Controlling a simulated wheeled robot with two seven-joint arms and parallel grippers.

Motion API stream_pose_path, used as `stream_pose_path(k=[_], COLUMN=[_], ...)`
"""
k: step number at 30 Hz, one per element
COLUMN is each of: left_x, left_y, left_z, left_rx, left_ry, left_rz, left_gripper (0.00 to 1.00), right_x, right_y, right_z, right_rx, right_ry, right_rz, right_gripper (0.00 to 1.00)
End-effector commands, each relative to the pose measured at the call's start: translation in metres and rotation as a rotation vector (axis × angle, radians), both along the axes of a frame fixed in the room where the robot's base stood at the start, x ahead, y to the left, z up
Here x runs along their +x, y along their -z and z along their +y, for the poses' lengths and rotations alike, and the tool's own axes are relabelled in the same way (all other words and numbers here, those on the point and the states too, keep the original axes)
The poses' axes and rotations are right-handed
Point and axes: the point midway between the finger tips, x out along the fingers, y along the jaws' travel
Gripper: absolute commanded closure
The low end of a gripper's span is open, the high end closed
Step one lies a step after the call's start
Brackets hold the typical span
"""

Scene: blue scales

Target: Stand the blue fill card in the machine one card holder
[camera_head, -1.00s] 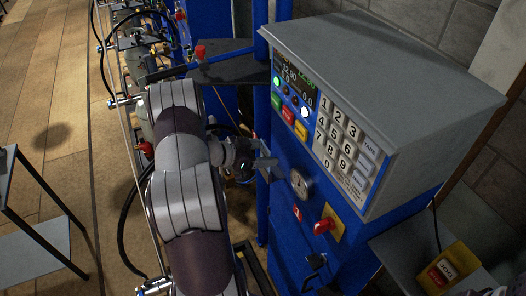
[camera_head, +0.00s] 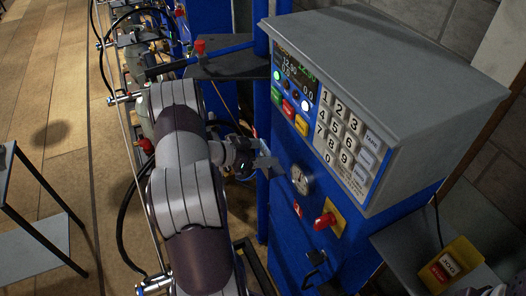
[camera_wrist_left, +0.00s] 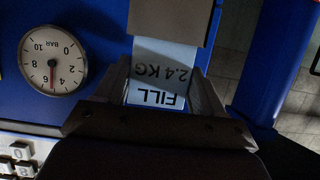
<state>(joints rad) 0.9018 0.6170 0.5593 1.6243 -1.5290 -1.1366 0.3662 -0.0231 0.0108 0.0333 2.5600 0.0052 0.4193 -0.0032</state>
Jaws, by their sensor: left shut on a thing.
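The blue fill card (camera_wrist_left: 158,80) is pale blue, with FILL and 2.4 KG upside down in the left wrist view. My left gripper (camera_wrist_left: 160,97) is shut on it, one finger on each side. The card's far end meets the edge of a grey-brown plate (camera_wrist_left: 170,20), which looks like the card holder. I cannot tell whether the end is inside or only in front. In the head view my left gripper (camera_head: 262,163) is beside the blue machine (camera_head: 290,225), left of its gauge. My right gripper is not in view.
The round pressure gauge (camera_wrist_left: 52,62) is close to my left gripper. The grey-topped control box (camera_head: 385,60) with its keypad (camera_head: 345,140) overhangs at the right. A red knob (camera_head: 325,220) is below the gauge.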

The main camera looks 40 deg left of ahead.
Motion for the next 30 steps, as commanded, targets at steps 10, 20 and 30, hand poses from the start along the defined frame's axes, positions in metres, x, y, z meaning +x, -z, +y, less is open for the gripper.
stream_pose_path(k=[10, 20, 30], left_x=[0.000, -0.022, -0.092], left_y=[0.000, -0.018, -0.048], left_z=[0.000, 0.013, 0.048], left_rx=[0.000, -0.001, 0.000], left_ry=[0.000, -0.005, -0.003], left_rz=[0.000, 0.001, 0.000], left_gripper=[0.01, 0.01, 0.01], right_x=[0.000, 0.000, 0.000], right_y=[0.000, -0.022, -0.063], right_z=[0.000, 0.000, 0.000], right_rx=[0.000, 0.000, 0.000], right_ry=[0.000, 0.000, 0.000], right_rz=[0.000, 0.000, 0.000], right_gripper=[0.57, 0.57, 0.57])
